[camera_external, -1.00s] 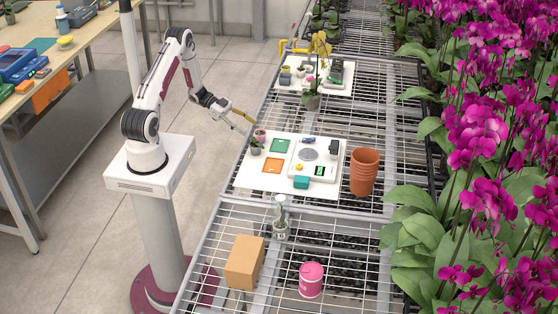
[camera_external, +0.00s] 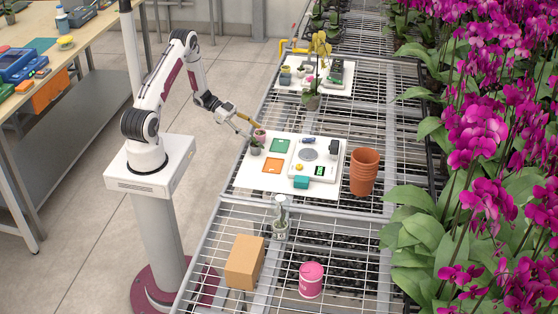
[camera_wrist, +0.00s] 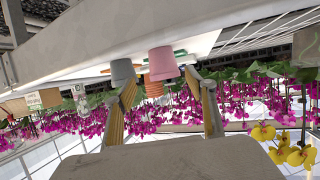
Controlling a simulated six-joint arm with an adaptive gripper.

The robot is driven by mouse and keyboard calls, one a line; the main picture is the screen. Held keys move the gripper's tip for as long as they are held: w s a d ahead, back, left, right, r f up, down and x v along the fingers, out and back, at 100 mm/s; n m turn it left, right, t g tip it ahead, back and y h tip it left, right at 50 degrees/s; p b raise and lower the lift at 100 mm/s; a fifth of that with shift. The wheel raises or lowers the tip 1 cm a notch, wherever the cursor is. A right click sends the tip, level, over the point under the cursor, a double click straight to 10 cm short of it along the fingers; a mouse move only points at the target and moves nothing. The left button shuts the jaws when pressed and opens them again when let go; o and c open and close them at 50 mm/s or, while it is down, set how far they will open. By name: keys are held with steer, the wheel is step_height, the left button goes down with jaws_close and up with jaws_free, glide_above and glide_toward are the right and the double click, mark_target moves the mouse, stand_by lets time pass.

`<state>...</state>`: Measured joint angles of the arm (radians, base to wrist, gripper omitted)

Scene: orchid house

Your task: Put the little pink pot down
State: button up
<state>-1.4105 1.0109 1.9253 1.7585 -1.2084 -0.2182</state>
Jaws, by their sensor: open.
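My gripper (camera_external: 249,127) is open and low beside the pot; in the wrist view, gaps show between the pot and both yellowish fingers (camera_wrist: 163,84). A grey pot (camera_external: 255,149) stands close by, near one finger in the wrist view (camera_wrist: 122,72).
A cardboard box (camera_external: 244,262) and pink tub (camera_external: 311,280) are in front.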

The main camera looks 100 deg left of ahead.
mark_target(260, 134)
steer(key=shift+a+x, duration=0.2)
steer(key=shift+x, duration=1.1)
steer(key=shift+a+x, duration=0.2)
steer(key=shift+x, duration=1.1)
steer(key=shift+f, duration=0.2)
steer(key=c, duration=1.3)
steer(key=shift+r, duration=0.1)
steer(key=shift+r, duration=4.95)
